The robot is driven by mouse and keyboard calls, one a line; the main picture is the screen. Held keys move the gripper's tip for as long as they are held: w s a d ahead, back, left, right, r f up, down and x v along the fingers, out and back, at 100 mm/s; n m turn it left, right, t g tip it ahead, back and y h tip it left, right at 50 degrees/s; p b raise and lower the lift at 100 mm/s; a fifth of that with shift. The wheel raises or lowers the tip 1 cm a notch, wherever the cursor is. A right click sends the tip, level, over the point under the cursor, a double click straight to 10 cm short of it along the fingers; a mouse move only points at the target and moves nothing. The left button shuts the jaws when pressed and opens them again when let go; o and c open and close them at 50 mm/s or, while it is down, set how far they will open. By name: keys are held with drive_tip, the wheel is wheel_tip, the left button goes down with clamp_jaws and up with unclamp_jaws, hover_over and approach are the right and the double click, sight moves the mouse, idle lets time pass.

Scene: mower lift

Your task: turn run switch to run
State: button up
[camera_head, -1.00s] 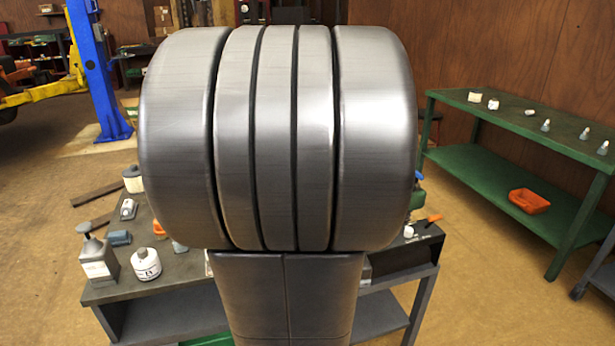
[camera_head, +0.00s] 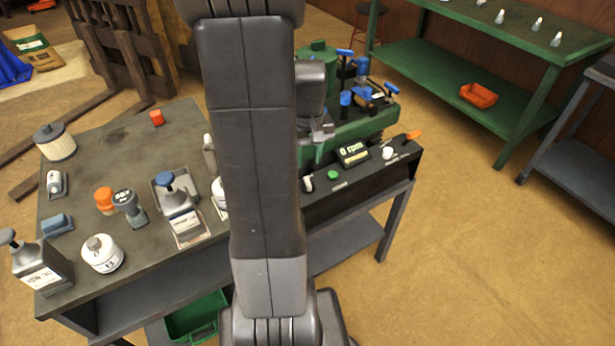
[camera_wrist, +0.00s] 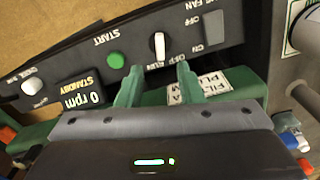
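The run switch (camera_wrist: 159,46) is a white lever knob on a dark control panel (camera_wrist: 185,50), standing near upright in the wrist view. OFF and RUN labels appear upside down by its lower end; I cannot tell which it points to. In the head view a small white knob (camera_head: 308,183), seemingly this switch, shows beside my arm. My gripper (camera_wrist: 157,85) is open and empty in the wrist view. Its two green fingers are spread, with the switch beyond the gap between them and apparently not touched. In the head view my arm hides most of the gripper.
A green start button (camera_wrist: 116,60) sits beside the switch, with a standby rpm display (camera_wrist: 82,95) and a white knob (camera_wrist: 33,87) farther left. A fan switch (camera_wrist: 213,28) is at right. Bottles and caps crowd the bench (camera_head: 90,150). Floor at right is clear.

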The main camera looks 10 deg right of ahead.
sight(308, 181)
wheel_tip(308, 181, down, 8)
drive_tip(key=shift+r+b, duration=0.2)
drive_tip(key=shift+b, duration=0.1)
clamp_jaws()
